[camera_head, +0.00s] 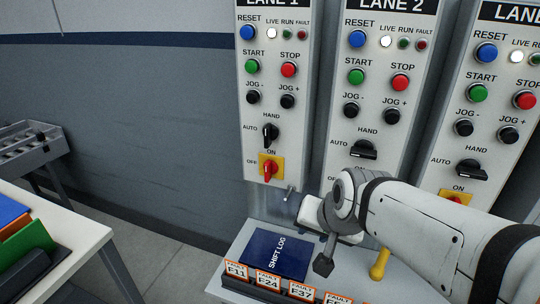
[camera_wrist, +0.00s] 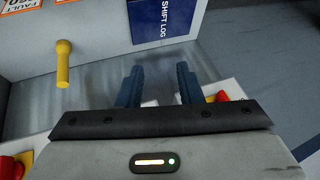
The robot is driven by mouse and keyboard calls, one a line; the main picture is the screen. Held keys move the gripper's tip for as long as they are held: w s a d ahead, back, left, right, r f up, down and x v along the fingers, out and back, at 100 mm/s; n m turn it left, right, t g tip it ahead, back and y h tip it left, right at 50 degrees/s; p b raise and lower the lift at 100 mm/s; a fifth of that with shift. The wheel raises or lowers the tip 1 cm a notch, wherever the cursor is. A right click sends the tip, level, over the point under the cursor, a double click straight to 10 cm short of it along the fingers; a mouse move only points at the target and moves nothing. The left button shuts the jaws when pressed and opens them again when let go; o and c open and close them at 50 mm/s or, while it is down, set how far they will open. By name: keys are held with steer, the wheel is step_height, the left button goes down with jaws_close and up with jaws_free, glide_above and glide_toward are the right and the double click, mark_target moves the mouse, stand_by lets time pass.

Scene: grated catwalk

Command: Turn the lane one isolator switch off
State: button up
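The lane one isolator is a red knob (camera_head: 268,170) on a yellow plate at the bottom of the LANE 1 panel (camera_head: 244,90). Its handle looks upright, toward the ON label, with OFF marked at its left. My gripper (camera_head: 324,262) is to the right of it and lower, apart from it, over the desk. In the wrist view my gripper's two dark blue fingers (camera_wrist: 158,86) stand apart with nothing between them. A red knob with yellow (camera_wrist: 221,97) shows at right there, partly hidden by my gripper; it appears to be this isolator.
LANE 2 (camera_head: 375,100) and a third panel (camera_head: 490,110) stand right; my arm hides LANE 2's bottom. The desk below holds a blue shift log (camera_head: 275,254), a fault-card rack (camera_head: 270,281) and a yellow-handled object (camera_head: 379,264). A white table (camera_head: 85,240) stands left.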

mark_target(266, 172)
steer(key=w+a+r+m+t+b, duration=0.3)
steer(key=w+a+m+t+b, duration=1)
steer(key=m, duration=0.9)
steer(key=w+d+f+m+h+b, duration=0.1)
steer(key=w+m+h, duration=0.1)
steer(key=m, duration=0.3)
steer(key=w+f+m+g+h+b, duration=0.1)
steer(key=w+m+h+b, duration=0.1)
steer(key=m, duration=0.3)
steer(key=w+d+m+h+b, duration=0.1)
steer(key=w+m+h+b, duration=0.1)
steer(key=m+h, duration=0.2)
steer(key=shift+d+f+m+g, duration=0.3)
steer(key=shift+f+m, duration=0.1)
steer(key=shift+c, duration=0.5)
